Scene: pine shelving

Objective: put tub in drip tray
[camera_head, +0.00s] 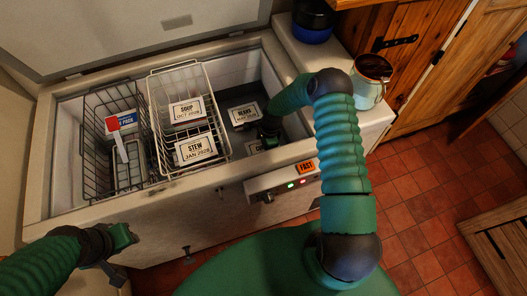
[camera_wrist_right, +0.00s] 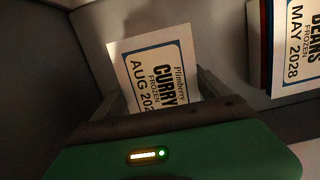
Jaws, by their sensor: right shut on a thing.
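My right gripper (camera_head: 270,138) reaches down into the right part of the open chest freezer (camera_head: 186,188). In the right wrist view it is shut on a tub with a white, blue-edged curry label (camera_wrist_right: 153,72); the label fills the space between its fingers. The arm and gripper hide most of this tub in the head view. A beans tub (camera_head: 243,114) lies close by; its label also shows in the right wrist view (camera_wrist_right: 297,42). My left gripper (camera_head: 122,238) is in front of the freezer at the lower left, its jaw gap unclear. I cannot make out a drip tray.
A white wire basket (camera_head: 152,91) holds soup (camera_head: 186,110) and stew (camera_head: 196,149) tubs. A dark wire basket (camera_head: 88,128) stands left of it with packs inside.

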